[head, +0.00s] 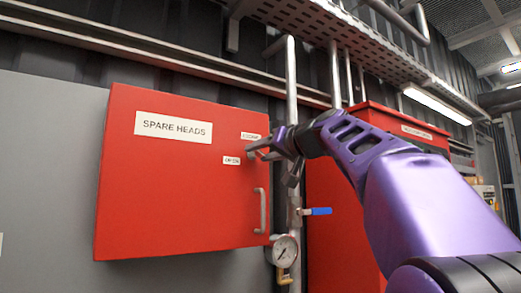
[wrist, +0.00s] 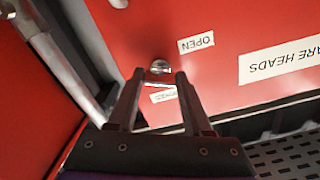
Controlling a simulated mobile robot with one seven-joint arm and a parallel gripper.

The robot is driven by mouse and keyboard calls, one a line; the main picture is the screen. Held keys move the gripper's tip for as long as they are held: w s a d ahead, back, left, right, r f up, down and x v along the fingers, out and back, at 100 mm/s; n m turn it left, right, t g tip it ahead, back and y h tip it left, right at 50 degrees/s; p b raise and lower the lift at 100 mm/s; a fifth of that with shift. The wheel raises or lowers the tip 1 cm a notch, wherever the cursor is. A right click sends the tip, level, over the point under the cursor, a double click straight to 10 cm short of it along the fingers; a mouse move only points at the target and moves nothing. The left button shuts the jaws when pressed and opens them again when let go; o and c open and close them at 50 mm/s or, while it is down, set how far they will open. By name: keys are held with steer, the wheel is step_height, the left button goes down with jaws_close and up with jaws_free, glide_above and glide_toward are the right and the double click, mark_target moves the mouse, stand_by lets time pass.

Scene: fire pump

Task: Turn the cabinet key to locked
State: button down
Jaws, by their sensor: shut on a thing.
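The red cabinet (head: 170,200) marked SPARE HEADS hangs at the left in the head view, its door closed. Its front also fills much of the wrist view (wrist: 230,25), where the lettering is upside down. My gripper (head: 254,152) is at the cabinet's right side, between two small labels. In the wrist view my gripper (wrist: 160,73) is shut on the shiny metal key (wrist: 160,67), which shows at the fingertips. The OPEN label (wrist: 196,43) is beside the key. Another label (wrist: 163,95) is partly behind the fingers. The key's exact angle is hard to tell.
A metal door handle (head: 260,210) sits below my gripper. A vertical pipe (head: 292,80), a blue-lever valve (head: 316,211) and a pressure gauge (head: 286,250) stand close to the cabinet's right edge. A second red cabinet (head: 335,220) is behind my arm.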

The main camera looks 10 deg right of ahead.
steer(key=shift+r+m+p, duration=0.1)
steer(key=shift+m+p, duration=2.3)
steer(key=shift+m, duration=4.4)
steer(key=shift+c, duration=1.6)
jaws_free()
